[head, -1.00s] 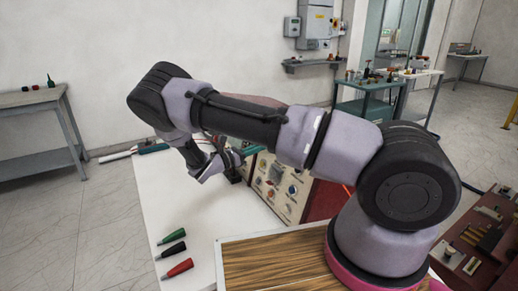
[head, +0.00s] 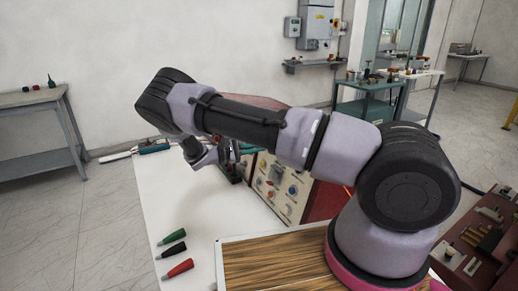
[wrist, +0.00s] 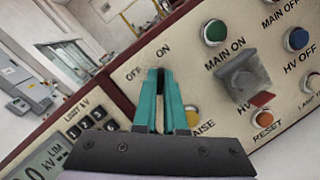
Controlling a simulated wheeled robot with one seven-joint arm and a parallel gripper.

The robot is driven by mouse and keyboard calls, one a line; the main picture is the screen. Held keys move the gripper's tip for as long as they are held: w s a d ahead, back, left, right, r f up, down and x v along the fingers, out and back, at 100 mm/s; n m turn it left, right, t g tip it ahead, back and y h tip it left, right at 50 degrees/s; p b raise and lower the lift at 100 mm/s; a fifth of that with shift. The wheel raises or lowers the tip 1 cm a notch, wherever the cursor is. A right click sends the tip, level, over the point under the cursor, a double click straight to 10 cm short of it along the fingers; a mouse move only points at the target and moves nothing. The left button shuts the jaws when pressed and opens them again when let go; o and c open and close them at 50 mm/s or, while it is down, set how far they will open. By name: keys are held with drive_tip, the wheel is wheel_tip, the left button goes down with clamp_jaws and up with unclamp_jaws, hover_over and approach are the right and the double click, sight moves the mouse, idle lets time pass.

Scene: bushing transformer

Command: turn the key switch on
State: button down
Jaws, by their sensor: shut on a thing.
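The cream control panel (wrist: 187,62) with a dark red edge fills much of the wrist view. My gripper (wrist: 160,73) has teal fingers, which point at the panel just below the OFF and ON labels. They are shut on the key switch there. The key itself is hidden by the fingers, so I cannot tell its angle. In the head view the panel (head: 283,186) faces left on the white table, and my gripper (head: 233,158) is at its far end, partly hidden by my arm.
A yellow button (wrist: 192,115) lies close by the fingers. Green, black and red plugs (head: 175,252) lie on the white table (head: 200,215).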

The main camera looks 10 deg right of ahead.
drive_tip(key=shift+m, duration=0.5)
drive_tip(key=c, duration=1)
unclamp_jaws()
drive_tip(key=a, duration=0.7)
drive_tip(key=s+a, duration=0.1)
drive_tip(key=a, duration=0.3)
drive_tip(key=shift+d, duration=0.1)
